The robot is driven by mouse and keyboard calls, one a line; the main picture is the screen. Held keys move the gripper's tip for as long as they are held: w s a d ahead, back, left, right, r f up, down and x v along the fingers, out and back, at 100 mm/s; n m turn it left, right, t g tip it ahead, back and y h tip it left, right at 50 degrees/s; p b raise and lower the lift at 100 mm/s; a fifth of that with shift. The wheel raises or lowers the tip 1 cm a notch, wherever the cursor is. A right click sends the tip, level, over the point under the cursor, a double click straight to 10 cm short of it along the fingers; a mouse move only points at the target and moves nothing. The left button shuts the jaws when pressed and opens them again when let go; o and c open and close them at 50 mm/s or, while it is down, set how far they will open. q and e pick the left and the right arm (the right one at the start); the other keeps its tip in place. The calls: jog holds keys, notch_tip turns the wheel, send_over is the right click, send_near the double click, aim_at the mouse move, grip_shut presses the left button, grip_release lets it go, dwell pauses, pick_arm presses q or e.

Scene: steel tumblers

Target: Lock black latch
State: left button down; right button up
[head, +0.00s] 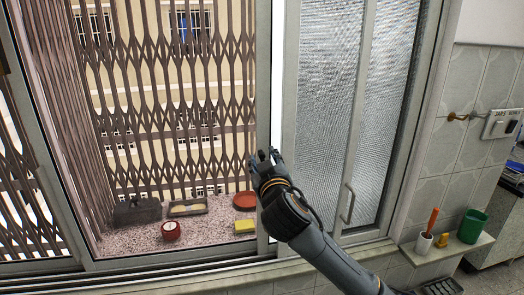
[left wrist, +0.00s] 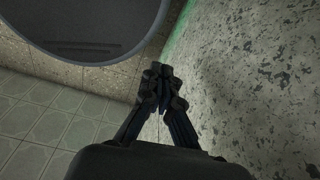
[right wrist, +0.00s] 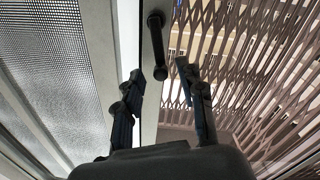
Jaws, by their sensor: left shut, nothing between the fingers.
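The black latch (right wrist: 156,42) sits on the grey window frame in the right wrist view, with a dark rod-like part slanting down to the right. My right gripper (right wrist: 163,84) is open, with one finger on each side of the latch's lower end. I cannot tell whether the fingers touch it. In the head view my right gripper (head: 264,157) is raised in front of the frame between the barred window and the frosted pane, and the latch cannot be made out there. My left gripper (left wrist: 161,80) shows only in the left wrist view, shut and empty.
Beyond the frame, a red pot (head: 171,230), a yellow sponge (head: 244,227) and trays stand on a stone sill (head: 140,240). At right, a small shelf (head: 450,246) holds a green cup (head: 472,226) and a white holder (head: 424,242). A metal grille (head: 180,100) closes the window side.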

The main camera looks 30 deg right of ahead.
jog(key=shift+x, duration=1.15)
grip_shut()
jog(key=shift+d+f+m, duration=0.1)
jog(key=shift+d+m, duration=0.15)
jog(key=shift+m, duration=0.45)
jog(key=shift+s+d+m+b, duration=0.15)
jog(key=shift+d+m+b, duration=0.2)
jog(key=shift+m, duration=0.35)
